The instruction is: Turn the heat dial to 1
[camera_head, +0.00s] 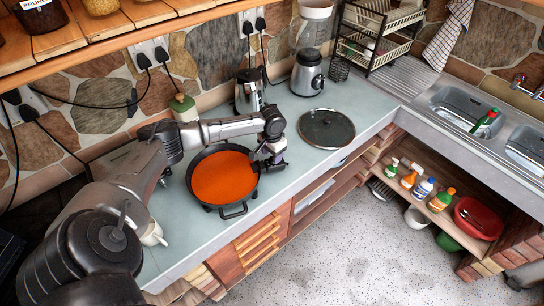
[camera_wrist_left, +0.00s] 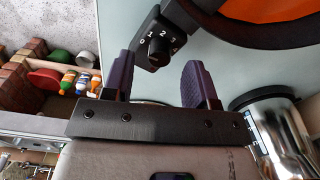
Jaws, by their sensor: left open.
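The heat dial (camera_wrist_left: 158,48) is a black knob on a dark control panel, with white marks 0, 1, 2 and 3 around it in the left wrist view. I cannot tell which mark it points to. The panel sits beside a black pan (camera_head: 245,208) of orange soup (camera_head: 223,177) on the counter. My left gripper (camera_head: 268,163) is at the pan's right side in the head view and hides the dial there. In the left wrist view its purple fingers (camera_wrist_left: 160,62) are open, with the dial between and just beyond the tips. My right gripper is not in view.
A glass lid (camera_head: 327,128) lies on the counter right of the gripper. A steel blender (camera_head: 307,74) and a steel jug (camera_head: 248,92) stand behind. The counter's front edge (camera_head: 310,178) is close to the gripper.

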